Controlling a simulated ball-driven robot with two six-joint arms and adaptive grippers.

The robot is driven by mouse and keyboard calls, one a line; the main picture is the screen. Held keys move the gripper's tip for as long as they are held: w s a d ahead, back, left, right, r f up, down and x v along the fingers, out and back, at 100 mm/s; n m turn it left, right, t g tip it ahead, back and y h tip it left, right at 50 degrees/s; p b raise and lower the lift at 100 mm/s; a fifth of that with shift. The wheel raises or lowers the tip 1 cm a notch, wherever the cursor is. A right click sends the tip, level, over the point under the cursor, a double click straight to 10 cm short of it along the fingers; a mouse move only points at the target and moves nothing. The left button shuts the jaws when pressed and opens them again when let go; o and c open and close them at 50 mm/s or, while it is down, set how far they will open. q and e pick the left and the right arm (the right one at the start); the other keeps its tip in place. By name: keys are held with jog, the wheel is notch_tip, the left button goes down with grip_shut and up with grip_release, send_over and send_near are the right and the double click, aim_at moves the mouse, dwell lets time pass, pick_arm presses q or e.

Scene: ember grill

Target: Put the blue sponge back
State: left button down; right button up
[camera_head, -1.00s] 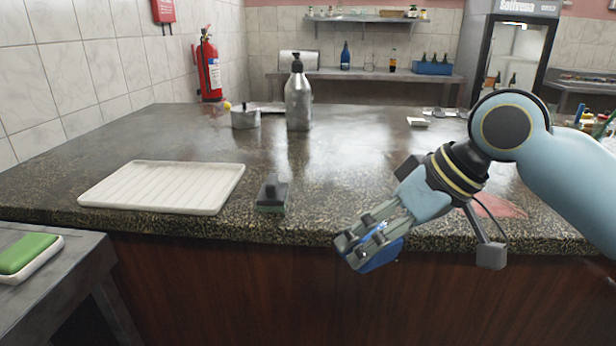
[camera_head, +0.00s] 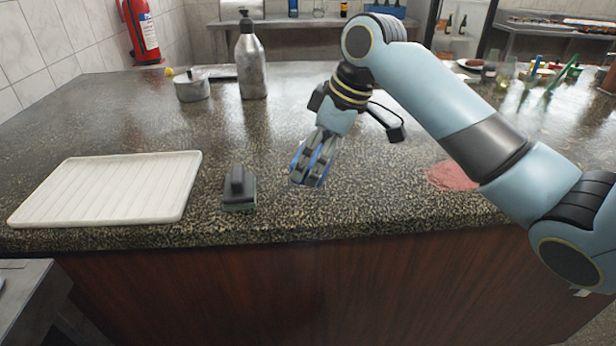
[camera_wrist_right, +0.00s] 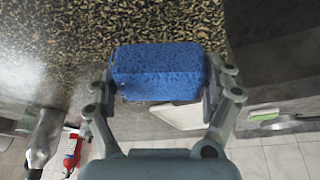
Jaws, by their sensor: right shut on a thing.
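The blue sponge (camera_wrist_right: 158,72) is held between the two fingers of my right gripper (camera_head: 312,172). In the head view only a bit of the sponge (camera_head: 298,160) shows past the fingers. The gripper points down over the speckled counter, right of a black-handled scrubber; I cannot tell its exact height. A white ribbed tray (camera_head: 112,222) lies on the counter at the left, and its edge also shows in the wrist view (camera_wrist_right: 182,115). My left gripper is out of view.
The black-handled scrubber (camera_head: 238,184) stands by the tray. A metal bottle (camera_head: 251,68) and a small pot (camera_head: 192,90) stand farther back. A red patch (camera_head: 455,176) lies at the right. The counter's middle is clear.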

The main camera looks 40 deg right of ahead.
aim_at(308, 193)
jog(key=shift+w+a+f, duration=0.3)
jog(key=shift+w+a, duration=0.05)
jog(key=shift+w, duration=0.2)
jog(key=shift+w+a+f, duration=0.1)
jog(key=shift+w+f, duration=0.1)
notch_tip(308, 193, down, 4)
jog(key=shift+r, duration=0.1)
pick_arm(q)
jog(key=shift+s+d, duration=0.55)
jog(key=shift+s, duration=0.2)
pick_arm(e)
jog(key=o, duration=0.9)
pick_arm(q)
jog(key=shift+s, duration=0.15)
pick_arm(e)
jog(key=v, duration=1.2)
